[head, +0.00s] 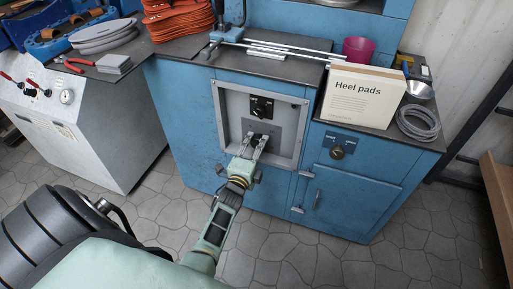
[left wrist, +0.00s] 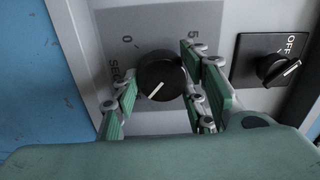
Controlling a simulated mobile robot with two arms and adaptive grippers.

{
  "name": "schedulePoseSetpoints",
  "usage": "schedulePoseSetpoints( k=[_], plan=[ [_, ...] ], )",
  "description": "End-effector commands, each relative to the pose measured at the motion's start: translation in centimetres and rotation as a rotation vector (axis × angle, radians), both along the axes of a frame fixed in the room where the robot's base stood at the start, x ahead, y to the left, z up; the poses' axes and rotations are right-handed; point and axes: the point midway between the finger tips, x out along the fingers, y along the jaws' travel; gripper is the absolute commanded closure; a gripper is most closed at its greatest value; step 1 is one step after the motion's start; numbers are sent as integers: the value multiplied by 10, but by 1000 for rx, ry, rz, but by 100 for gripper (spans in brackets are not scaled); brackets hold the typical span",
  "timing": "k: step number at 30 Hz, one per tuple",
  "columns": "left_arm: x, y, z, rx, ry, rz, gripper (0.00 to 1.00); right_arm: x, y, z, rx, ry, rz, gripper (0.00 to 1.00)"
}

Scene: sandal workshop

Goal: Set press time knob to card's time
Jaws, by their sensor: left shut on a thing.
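The press time knob (left wrist: 161,80) is round and black with a white pointer line aimed down and left in the left wrist view. Its plate shows "0", "5" and "SEC" markings, partly hidden by my fingers. My left gripper (head: 257,143) reaches the recessed grey panel (head: 291,147) on the blue press. In the left wrist view, my left gripper (left wrist: 160,88) has its fingers on either side of the knob, shut on it. My right gripper is out of view.
A black OFF switch (left wrist: 278,68) sits beside the knob; it shows above it in the head view (head: 262,107). Another knob (head: 337,152) is on the press's right side. A pink cup (head: 356,48), a cable coil (head: 418,122) and orange soles (head: 178,18) lie on top.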

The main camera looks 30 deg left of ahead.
Motion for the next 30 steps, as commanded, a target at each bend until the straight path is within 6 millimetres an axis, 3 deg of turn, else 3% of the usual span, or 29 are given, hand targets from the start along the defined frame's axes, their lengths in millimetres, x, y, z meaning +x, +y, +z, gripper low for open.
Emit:
schedulePoseSetpoints(
  k=[20, 21, 26, 30],
  plan=[
    [-1, -3, -5, 64, 26, -4, 86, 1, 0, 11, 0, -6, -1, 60],
    [-1, -3, -5, 64, 26, -4, 59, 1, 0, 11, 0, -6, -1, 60],
    [-1, -3, -5, 64, 25, -3, 45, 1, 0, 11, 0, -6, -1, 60],
    [-1, -2, -3, 65, 23, -2, 44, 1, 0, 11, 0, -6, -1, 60]
  ],
)
